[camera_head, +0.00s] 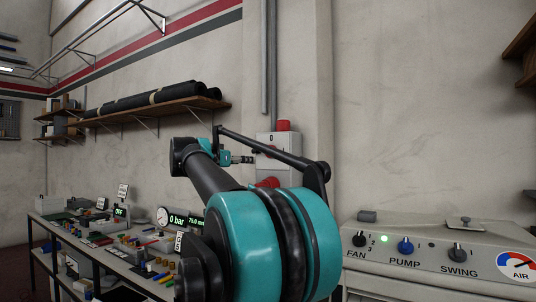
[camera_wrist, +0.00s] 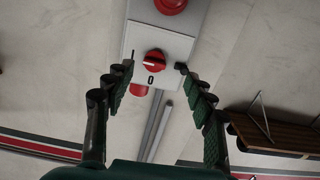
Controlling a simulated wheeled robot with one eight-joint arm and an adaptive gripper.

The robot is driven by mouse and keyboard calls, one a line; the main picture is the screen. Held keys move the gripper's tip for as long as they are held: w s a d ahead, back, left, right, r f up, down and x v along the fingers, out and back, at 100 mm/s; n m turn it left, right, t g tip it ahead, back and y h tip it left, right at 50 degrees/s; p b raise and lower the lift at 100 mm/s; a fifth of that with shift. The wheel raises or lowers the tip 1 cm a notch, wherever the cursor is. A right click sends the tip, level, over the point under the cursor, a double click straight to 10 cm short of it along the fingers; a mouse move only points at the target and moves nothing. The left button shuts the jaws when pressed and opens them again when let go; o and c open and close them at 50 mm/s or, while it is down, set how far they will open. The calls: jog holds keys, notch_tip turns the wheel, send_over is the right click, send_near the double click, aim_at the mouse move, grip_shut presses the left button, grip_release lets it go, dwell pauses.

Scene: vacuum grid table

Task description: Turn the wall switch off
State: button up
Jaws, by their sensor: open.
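The wall switch is a light grey box (camera_head: 282,142) on the wall, partly hidden behind my arm in the head view. The wrist view shows its box face (camera_wrist: 178,45) with a red rotary knob (camera_wrist: 154,60) and a "0" mark (camera_wrist: 150,80) beside it. The knob's white pointer line lies roughly crosswise in the picture, not aimed at the "0". My gripper (camera_wrist: 155,68) is open, with one finger on either side of the knob in the picture. I cannot tell how far the fingertips are from it.
Red parts show at the box's two ends (camera_wrist: 171,4) (camera_wrist: 139,90). Grey conduits (camera_wrist: 158,130) run along the wall. A wooden shelf (camera_head: 150,113) is left. A cluttered bench (camera_head: 130,255) and a control panel (camera_head: 440,240) stand below.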

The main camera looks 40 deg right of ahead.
aim_at(267, 151)
jog(key=shift+m+h, duration=0.3)
jog(key=r+x, duration=0.1)
jog(key=x, duration=0.5)
jog(key=r+x, duration=0.1)
jog(key=x, duration=0.4)
jog(key=r+x, duration=0.1)
jog(key=x, duration=0.5)
jog(key=shift+w+d+r, duration=0.3)
jog(key=shift+r, duration=0.1)
jog(key=c, duration=0.9)
